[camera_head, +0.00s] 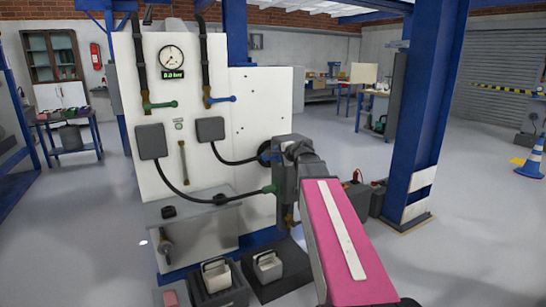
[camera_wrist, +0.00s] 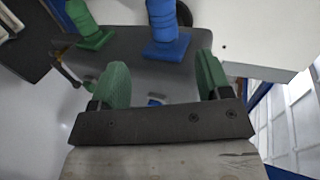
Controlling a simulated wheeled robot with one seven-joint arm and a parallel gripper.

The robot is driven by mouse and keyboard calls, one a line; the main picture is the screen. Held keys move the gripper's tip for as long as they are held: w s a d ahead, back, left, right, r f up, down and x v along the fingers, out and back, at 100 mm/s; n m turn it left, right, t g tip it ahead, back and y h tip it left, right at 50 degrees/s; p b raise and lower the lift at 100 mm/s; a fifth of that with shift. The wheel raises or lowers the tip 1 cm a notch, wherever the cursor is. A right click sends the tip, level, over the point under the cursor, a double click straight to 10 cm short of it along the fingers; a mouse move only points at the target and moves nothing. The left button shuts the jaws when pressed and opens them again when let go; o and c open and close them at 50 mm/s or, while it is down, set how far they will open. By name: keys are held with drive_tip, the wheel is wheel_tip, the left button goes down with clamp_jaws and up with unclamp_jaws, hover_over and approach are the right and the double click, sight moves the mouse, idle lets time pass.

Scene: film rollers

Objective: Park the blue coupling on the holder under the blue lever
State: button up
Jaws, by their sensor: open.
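The blue coupling (camera_wrist: 163,28) with its square flange sits at the edge of a dark grey block in the wrist view, just beyond my gripper. My gripper (camera_wrist: 162,78) is open with nothing between its green pads. The coupling also shows partly in the head view (camera_head: 264,154), at the end of a black hose. The green coupling (camera_head: 269,189) is lower on the same block, and shows left of the blue one in the wrist view (camera_wrist: 90,30). The blue lever (camera_head: 222,99) is on the white panel. A dark ring-shaped holder (camera_head: 220,199) is on the grey shelf below it.
The green lever (camera_head: 160,105) is left of the blue one, with another dark ring (camera_head: 168,212) below it on the shelf (camera_head: 190,209). Black hoses hang across the panel front. A blue post (camera_head: 412,130) stands right of my arm. Dark trays with light blocks lie on the floor.

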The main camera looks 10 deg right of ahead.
drive_tip(key=x, duration=1.1)
drive_tip(key=shift+r, duration=0.15)
drive_tip(key=shift+c, duration=0.3)
drive_tip(key=c, duration=1)
drive_tip(key=shift+s+a, duration=0.2)
drive_tip(key=shift+a, duration=0.4)
drive_tip(key=shift+c, duration=0.2)
drive_tip(key=shift+s+a, duration=0.1)
drive_tip(key=shift+a, duration=0.25)
drive_tip(key=shift+s+a, duration=0.25)
drive_tip(key=shift+a, duration=0.5)
drive_tip(key=shift+s+a, duration=0.25)
drive_tip(key=shift+a, duration=0.5)
